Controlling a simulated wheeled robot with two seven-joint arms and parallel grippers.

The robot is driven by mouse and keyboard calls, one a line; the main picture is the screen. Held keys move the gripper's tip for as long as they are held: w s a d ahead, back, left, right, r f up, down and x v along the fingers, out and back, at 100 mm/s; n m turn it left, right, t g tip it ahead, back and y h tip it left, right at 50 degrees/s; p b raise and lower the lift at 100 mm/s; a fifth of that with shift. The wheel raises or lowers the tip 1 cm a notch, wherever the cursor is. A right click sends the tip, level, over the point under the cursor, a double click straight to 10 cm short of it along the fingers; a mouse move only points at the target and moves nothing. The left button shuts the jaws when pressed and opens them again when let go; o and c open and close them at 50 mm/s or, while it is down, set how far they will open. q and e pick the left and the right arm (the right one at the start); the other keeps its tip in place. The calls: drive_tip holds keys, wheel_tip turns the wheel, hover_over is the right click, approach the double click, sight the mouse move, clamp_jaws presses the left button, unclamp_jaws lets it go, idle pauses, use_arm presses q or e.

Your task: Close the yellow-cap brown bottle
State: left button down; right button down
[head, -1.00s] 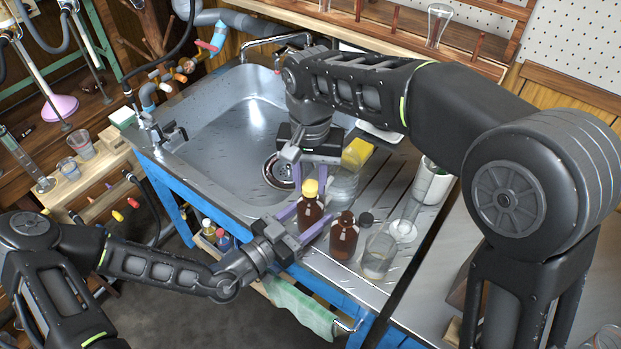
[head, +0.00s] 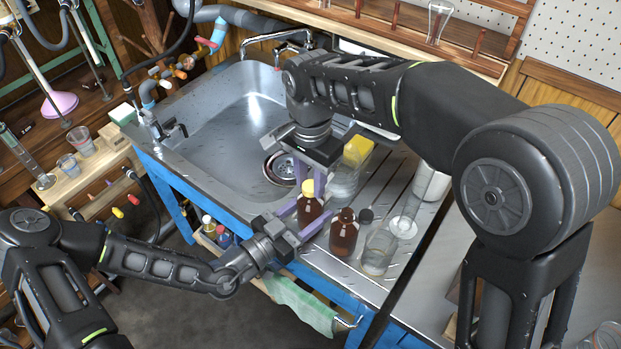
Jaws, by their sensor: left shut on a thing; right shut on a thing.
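The brown bottle with the yellow cap (head: 308,187) stands upright on the metal drainboard at the sink's front right; its brown body (head: 309,212) shows below the cap. My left gripper (head: 303,222) comes in from the left and is shut on the bottle's body, one purple finger on each side. My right gripper (head: 311,180) points down from above and is shut on the yellow cap, its purple fingers at the cap. I cannot tell how tightly the cap sits on the neck.
A second brown bottle (head: 344,233) stands close on the right, with a small dark cap (head: 366,215) beside it. A clear glass vessel (head: 379,252) stands further right. A yellow sponge (head: 358,151) is behind. The sink basin (head: 222,139) opens at the left.

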drive_tip(key=m, duration=0.5)
drive_tip(key=shift+m, duration=0.4)
drive_tip(key=m, duration=0.2)
drive_tip(key=shift+m, duration=0.4)
drive_tip(key=m, duration=1.1)
drive_tip(key=shift+f, duration=0.1)
drive_tip(key=m, duration=0.3)
drive_tip(key=shift+s+f, duration=0.1)
drive_tip(key=shift+f, duration=0.05)
drive_tip(key=shift+s+d+f+m, duration=0.15)
drive_tip(key=shift+f+m, duration=0.15)
drive_tip(key=shift+m, duration=1.2)
drive_tip(key=shift+w+r+m, duration=0.2)
drive_tip(key=shift+r+m, duration=0.2)
drive_tip(key=shift+r, duration=0.05)
